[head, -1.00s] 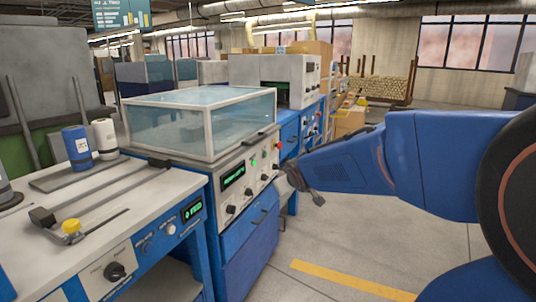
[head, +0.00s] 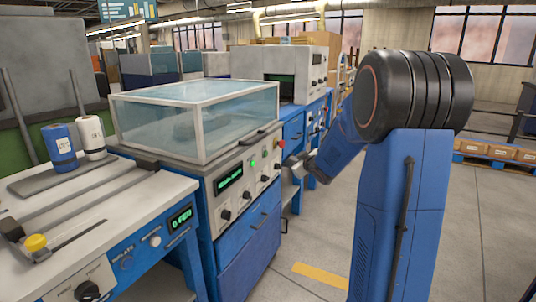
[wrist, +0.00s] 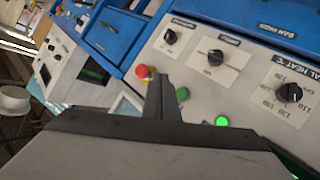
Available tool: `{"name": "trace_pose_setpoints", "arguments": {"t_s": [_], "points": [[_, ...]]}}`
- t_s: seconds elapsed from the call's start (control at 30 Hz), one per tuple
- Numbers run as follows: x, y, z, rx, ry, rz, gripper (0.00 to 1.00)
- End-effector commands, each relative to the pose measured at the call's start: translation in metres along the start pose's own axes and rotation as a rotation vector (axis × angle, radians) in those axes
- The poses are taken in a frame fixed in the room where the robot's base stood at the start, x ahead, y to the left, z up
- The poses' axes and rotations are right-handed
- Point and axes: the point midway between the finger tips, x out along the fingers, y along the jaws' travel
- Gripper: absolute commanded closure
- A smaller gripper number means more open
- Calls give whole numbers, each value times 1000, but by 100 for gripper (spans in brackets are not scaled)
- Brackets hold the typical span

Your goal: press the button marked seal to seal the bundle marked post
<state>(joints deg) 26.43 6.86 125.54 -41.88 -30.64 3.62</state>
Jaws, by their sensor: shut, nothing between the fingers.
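My gripper (wrist: 165,92) is shut and empty, its fingertips in front of the sealing machine's control panel (wrist: 240,92). In the wrist view a green button (wrist: 182,94) sits just right of the fingertips, and a lit green one (wrist: 221,121) is further right. A red mushroom button (wrist: 142,71) is just left of them. I cannot read a seal label. In the head view my gripper (head: 291,167) is beside the panel's right end, near the red button (head: 281,143). A dim shape shows inside the clear hood (head: 240,122); I cannot tell whether it is the post bundle.
Several black knobs (wrist: 290,93) line the panel, one under a heat label. A bench (head: 120,205) with blue (head: 60,146) and white rolls (head: 90,137) stands at left. Another machine (head: 300,68) stands behind. Floor at right is open, with a pallet of boxes (head: 500,152) further back.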

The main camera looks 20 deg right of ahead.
Motion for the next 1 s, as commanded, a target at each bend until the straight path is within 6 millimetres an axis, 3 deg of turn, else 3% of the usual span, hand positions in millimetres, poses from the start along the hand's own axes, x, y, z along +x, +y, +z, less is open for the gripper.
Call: {"name": "trace_pose_setpoints", "arguments": {"t_s": [0.57, 1.0], "points": [[6, -2, -2, -3, 8, -4, 100], [40, -27, -26, -2, 8, -4, 100]]}}
